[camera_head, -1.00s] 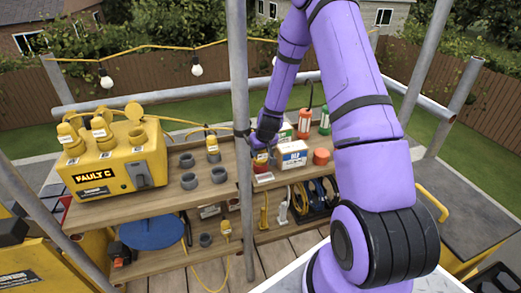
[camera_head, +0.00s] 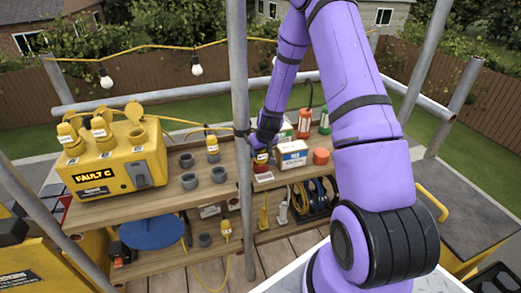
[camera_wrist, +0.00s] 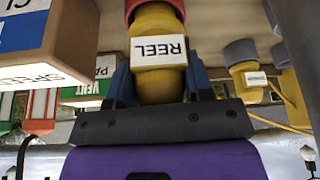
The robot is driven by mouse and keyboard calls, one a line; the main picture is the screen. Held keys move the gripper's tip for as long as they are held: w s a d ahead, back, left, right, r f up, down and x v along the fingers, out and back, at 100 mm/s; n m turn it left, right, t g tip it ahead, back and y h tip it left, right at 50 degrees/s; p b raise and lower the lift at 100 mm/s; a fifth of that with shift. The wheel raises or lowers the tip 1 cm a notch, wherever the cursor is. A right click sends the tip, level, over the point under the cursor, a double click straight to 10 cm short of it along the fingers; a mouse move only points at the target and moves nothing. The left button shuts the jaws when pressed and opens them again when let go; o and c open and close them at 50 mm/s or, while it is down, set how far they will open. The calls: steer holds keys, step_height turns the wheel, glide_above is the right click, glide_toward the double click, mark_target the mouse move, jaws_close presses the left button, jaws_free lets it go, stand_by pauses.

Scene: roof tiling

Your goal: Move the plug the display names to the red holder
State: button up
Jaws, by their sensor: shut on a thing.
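The display on the yellow box (camera_head: 112,165) reads "FAULT C". My gripper (camera_head: 263,149) is shut on a yellow plug (camera_wrist: 158,48) labelled "REEL"; the plug also shows in the head view (camera_head: 261,157). A red ring-shaped part, which looks like the red holder (camera_wrist: 143,7), shows at the plug's far end in the wrist view. A red piece with a pale label (camera_head: 263,177) lies just below the gripper on the upper shelf. I cannot tell whether the plug is inside the holder or only against it.
A white-and-brown box (camera_head: 292,155) stands close right of my gripper. Grey holders (camera_head: 189,181) and a yellow plug (camera_head: 212,146) stand to the left, beyond a grey upright pole (camera_head: 239,90).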

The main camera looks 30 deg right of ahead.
steer(key=shift+f, duration=0.5)
steer(key=o, duration=0.8)
steer(key=shift+c, duration=0.2)
steer(key=v, duration=1.1)
stand_by(0.6)
